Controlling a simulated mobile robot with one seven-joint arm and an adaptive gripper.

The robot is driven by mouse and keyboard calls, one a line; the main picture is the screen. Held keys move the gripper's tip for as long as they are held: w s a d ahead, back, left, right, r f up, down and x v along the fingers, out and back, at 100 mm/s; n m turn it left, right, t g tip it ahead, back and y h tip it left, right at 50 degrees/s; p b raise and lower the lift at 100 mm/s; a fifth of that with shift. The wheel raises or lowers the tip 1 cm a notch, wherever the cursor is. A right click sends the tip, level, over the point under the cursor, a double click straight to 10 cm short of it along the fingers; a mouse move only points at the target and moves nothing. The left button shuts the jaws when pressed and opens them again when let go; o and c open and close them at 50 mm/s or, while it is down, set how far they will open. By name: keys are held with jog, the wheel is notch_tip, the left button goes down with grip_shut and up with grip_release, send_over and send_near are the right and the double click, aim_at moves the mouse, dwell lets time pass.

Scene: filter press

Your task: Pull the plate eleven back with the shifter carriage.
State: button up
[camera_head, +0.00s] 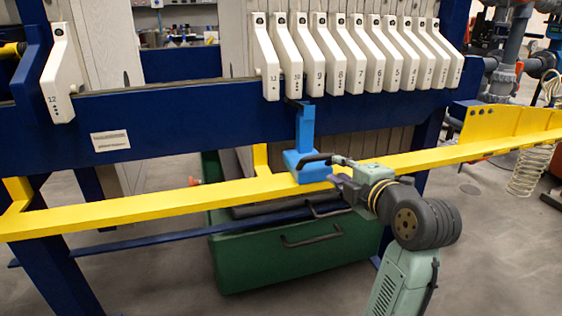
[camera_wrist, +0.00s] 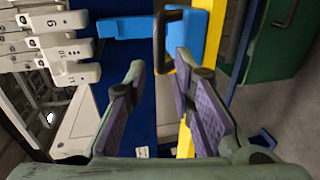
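Plate eleven (camera_head: 265,58) is a white handle-shaped plate end hanging on the blue beam, the leftmost of the right-hand row. In the wrist view it is the lowest of the numbered ends (camera_wrist: 77,93). The blue shifter carriage (camera_head: 306,165) sits on the yellow rail; its upright arm rises to the beam below plates eleven and ten. Its black handle (camera_head: 314,159) points toward my gripper (camera_head: 334,169). In the wrist view the carriage (camera_wrist: 207,35) is ahead, and the handle (camera_wrist: 163,40) lines up between my open fingertips (camera_wrist: 161,66). Whether the fingers touch it I cannot tell.
Plate twelve (camera_head: 58,80) stands apart at the left, leaving a wide gap before plate eleven. The yellow rail (camera_head: 130,209) runs clear to the left. A green bin (camera_head: 262,262) with dark handles stands below it. A coiled hose (camera_head: 528,170) hangs at the right.

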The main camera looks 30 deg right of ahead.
aim_at(322, 159)
jog(key=p+x, duration=0.1)
jog(key=x, duration=0.9)
jog(key=shift+w+d, duration=0.1)
jog(key=shift+w, duration=0.2)
jog(key=shift+c, duration=0.4)
grip_shut()
jog(key=shift+f, duration=0.1)
